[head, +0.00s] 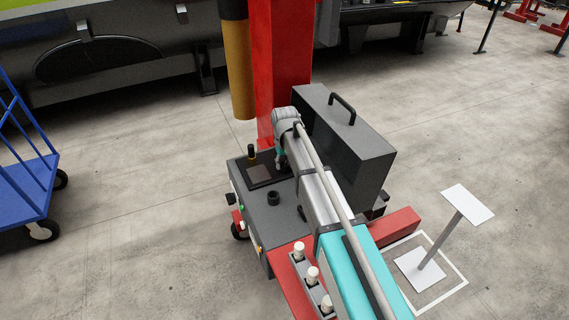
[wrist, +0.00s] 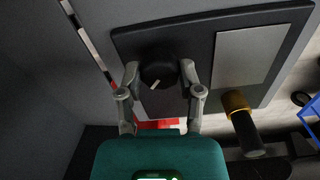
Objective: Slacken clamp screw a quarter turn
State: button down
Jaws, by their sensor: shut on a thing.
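A round black knob (wrist: 158,62) with a short white pointer line sits on a dark panel (wrist: 195,30) in the wrist view. It is the only thing there that looks like the clamp screw. The line points toward the bottom of the picture, slightly left. My gripper (wrist: 160,76) is shut on the knob, one grey finger on each side. In the head view my gripper (head: 281,162) is over the dark grey box (head: 262,222), at the right edge of the small panel (head: 251,180). The knob is hidden there behind my arm.
A black lever with a brass collar (wrist: 240,115) stands beside the panel's grey plate (wrist: 245,55). A tall dark case (head: 350,140) with a handle rises close to my arm's right. A red column (head: 280,60) stands behind. A blue cart (head: 25,190) is at left.

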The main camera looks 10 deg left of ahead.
jog(key=n, duration=0.4)
jog(key=shift+s+n, duration=0.15)
jog(key=shift+n, duration=1.85)
jog(key=shift+c, duration=1.3)
grip_release()
jog(key=shift+m, duration=0.3)
